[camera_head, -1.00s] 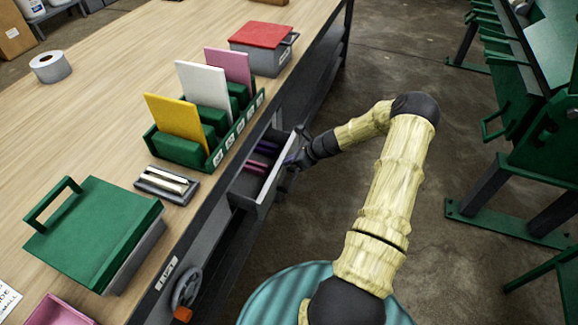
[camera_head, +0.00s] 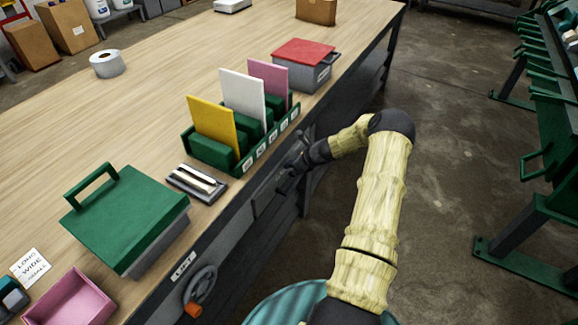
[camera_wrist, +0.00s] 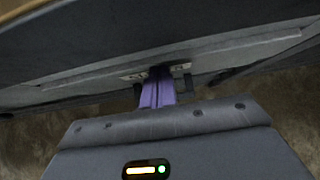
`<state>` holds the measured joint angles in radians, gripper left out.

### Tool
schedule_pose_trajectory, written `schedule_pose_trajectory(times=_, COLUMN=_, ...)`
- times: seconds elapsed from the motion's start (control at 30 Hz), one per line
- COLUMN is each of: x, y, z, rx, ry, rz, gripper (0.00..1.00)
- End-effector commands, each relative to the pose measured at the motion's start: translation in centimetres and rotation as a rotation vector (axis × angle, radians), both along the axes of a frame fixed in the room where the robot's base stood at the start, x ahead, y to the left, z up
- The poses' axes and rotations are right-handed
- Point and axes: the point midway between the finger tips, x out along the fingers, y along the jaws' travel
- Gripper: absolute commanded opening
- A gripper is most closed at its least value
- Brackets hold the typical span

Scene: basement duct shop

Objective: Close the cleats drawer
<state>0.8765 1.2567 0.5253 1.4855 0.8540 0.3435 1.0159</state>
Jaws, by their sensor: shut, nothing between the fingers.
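The cleats drawer (camera_head: 264,203) is in the bench's side below the green file rack. Its front looks flush or nearly flush with the bench side, and no open interior shows. My gripper (camera_head: 284,184) is at the drawer front, partly hiding it. In the wrist view, my gripper's purple fingers (camera_wrist: 157,93) are together and empty, with their tips against or very near the drawer front (camera_wrist: 85,87). A pale label there is partly hidden behind the fingers and cannot be read.
On the bench stand the green rack (camera_head: 213,152) with coloured cards, a red-lidded box (camera_head: 305,52), a green-lidded box (camera_head: 125,215) and a small tray (camera_head: 196,184). A handwheel (camera_head: 199,287) juts from the bench side. Floor to the right is clear up to green stands (camera_head: 540,215).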

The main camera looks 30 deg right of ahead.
Motion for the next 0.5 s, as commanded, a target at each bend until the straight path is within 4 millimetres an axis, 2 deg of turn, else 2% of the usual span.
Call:
schedule_pose_trajectory(times=0.3, x=0.4, y=0.4, z=0.2, rx=0.004, ry=-0.007, rz=0.004, gripper=0.00)
schedule_pose_trajectory(times=0.5, x=-0.7, y=-0.4, z=0.3, rx=0.004, ry=-0.006, rz=0.004, gripper=0.00)
